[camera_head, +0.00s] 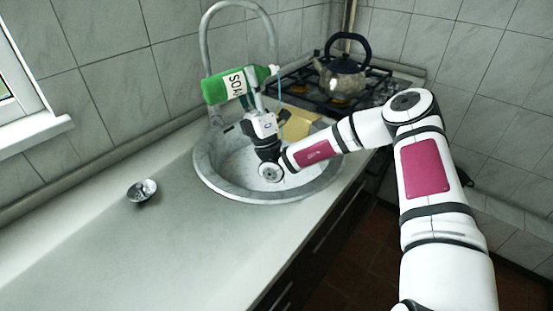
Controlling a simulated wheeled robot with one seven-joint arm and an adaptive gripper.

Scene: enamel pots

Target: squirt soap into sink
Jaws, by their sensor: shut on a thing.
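A green soap bottle (228,86) with a white label reading "SOA" is held above the back of the round sink (207,180). The bottle lies nearly level, its base to the left and its narrow end to the right. My gripper (256,98) is shut on the bottle from below, near the label's right side. The fingertips are small here and partly hidden by the bottle. The sink bowl is pale and is partly covered by my wrist. I cannot tell whether any soap is in it.
A curved faucet (204,42) rises behind the bottle. A kettle (343,76) stands on the stove (300,91) to the right. A yellow item (299,124) is by the sink's back right edge. A small metal bowl (141,190) sits on the otherwise clear counter (150,250).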

